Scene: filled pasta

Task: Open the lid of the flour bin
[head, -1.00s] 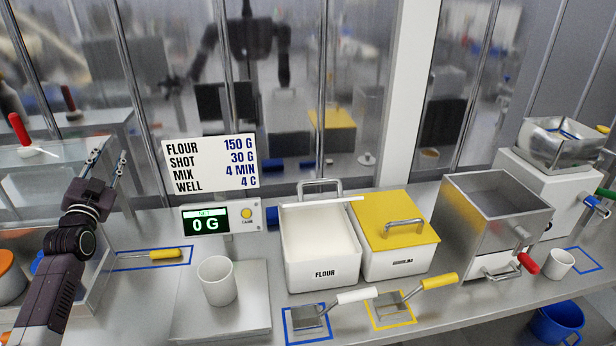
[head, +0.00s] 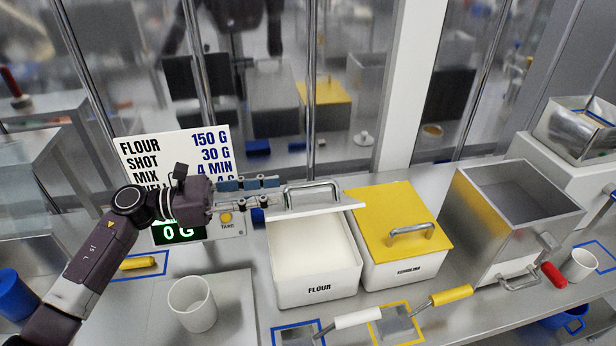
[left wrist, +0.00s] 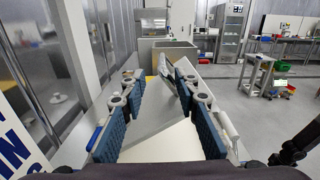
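The white flour bin (head: 317,292), marked FLOUR, stands on the counter with its white contents showing. Its lid (head: 340,206) is raised at the back edge, tilted, with a metal handle (head: 313,190) on it. My left gripper (head: 268,192) is level with the handle at its left side, fingers pointing right. The blue-padded fingers are apart in the left wrist view (left wrist: 158,88), with the grey lid surface (left wrist: 150,118) seen between them. I cannot tell whether they touch the handle. My right gripper is not in view.
A yellow-lidded bin (head: 385,205) stands right beside the flour bin. A sign (head: 170,150) and a scale display (head: 178,233) are behind and below my left arm. A white cup (head: 192,303) stands in front. Scoops, one with a white handle (head: 358,318), lie in front of the bins.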

